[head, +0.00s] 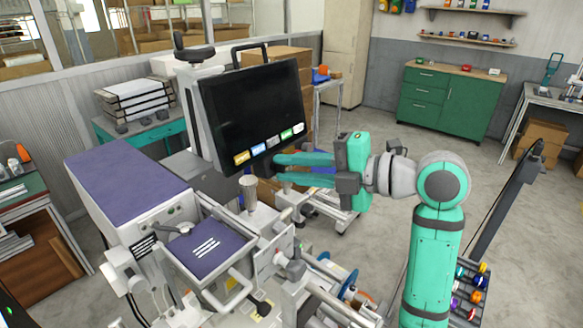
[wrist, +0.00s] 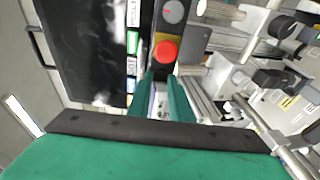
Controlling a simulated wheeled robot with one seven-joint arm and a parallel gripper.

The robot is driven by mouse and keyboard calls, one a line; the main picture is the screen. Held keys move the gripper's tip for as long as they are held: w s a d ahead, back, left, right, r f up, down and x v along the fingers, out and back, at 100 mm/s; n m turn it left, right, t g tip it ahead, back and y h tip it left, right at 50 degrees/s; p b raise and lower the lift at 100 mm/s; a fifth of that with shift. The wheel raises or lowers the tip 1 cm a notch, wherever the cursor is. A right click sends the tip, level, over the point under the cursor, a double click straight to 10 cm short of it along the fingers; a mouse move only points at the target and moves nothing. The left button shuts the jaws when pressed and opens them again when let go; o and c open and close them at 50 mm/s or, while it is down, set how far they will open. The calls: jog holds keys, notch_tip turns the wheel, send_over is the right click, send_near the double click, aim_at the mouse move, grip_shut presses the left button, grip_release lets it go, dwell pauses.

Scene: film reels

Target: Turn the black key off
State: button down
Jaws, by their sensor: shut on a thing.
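My gripper (head: 276,170) reaches in from the right to the dark control box below the monitor. In the wrist view its two green fingers (wrist: 163,80) meet the box just below a red button (wrist: 165,52) on a yellow plate. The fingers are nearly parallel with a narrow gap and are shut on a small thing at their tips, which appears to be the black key. The key is almost wholly hidden by the fingertips, so its turn angle cannot be told. A round grey dial with a red mark (wrist: 173,12) is above the red button.
The black monitor (head: 252,108) stands just above and left of my fingers. Machine parts with metal rollers (wrist: 205,100) lie close on the right in the wrist view. A purple-topped machine housing (head: 125,180) is at left.

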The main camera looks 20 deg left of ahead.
jog(key=c, duration=1.9)
grip_release()
jog(key=shift+o, duration=0.2)
jog(key=shift+d, duration=0.1)
jog(key=v, duration=1)
jog(key=shift+d, duration=0.3)
